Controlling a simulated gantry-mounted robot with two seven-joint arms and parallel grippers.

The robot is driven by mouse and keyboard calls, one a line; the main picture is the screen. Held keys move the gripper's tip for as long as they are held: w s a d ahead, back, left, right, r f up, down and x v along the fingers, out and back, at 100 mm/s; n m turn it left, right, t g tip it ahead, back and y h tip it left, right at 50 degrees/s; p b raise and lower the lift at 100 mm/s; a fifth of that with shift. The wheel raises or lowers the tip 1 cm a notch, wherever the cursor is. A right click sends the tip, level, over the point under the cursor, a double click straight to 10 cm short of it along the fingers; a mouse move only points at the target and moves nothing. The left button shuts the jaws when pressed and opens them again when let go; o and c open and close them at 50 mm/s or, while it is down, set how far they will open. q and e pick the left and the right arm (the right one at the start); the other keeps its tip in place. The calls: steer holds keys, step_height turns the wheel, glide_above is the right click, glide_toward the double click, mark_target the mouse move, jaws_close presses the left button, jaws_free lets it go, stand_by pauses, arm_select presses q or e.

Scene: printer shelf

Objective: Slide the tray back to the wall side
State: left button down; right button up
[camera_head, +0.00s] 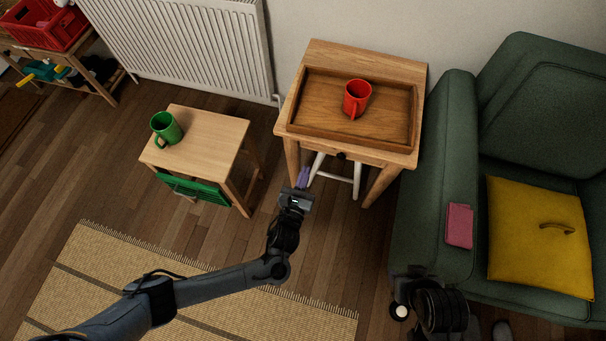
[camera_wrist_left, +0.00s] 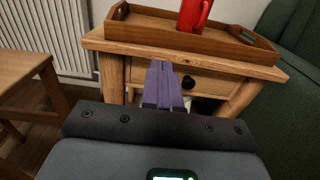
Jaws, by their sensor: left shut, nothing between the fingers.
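The brown wooden tray (camera_head: 388,82) lies on the small wooden table (camera_head: 343,54), near its front edge, with bare tabletop behind it on the wall side. A red mug (camera_head: 357,97) stands in the tray. In the left wrist view the tray (camera_wrist_left: 149,28) and the lower part of the red mug (camera_wrist_left: 193,14) show above the table front (camera_wrist_left: 140,52). My left gripper (camera_head: 302,178) is shut and empty, in front of the table and below its top, apart from the tray. Its purple fingers (camera_wrist_left: 162,86) are together. My right gripper is not clearly seen; only a dark arm part shows at the bottom.
A green armchair (camera_head: 458,110) with a yellow cushion (camera_head: 530,258) stands close on the right. A low stool (camera_head: 212,135) with a green mug (camera_head: 166,128) stands left. A radiator (camera_head: 180,45) is on the wall. A white stool (camera_head: 335,178) is under the table.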

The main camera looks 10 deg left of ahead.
arm_select(q)
steer(key=b, duration=0.5)
glide_toward(317, 133)
steer(key=w, duration=0.5)
steer(key=shift+w+d+f, duration=0.25)
steer(key=shift+d, duration=0.05)
steer(key=shift+w+r+b, duration=0.15)
steer(key=shift+w+b, duration=0.25)
steer(key=shift+w, duration=0.3)
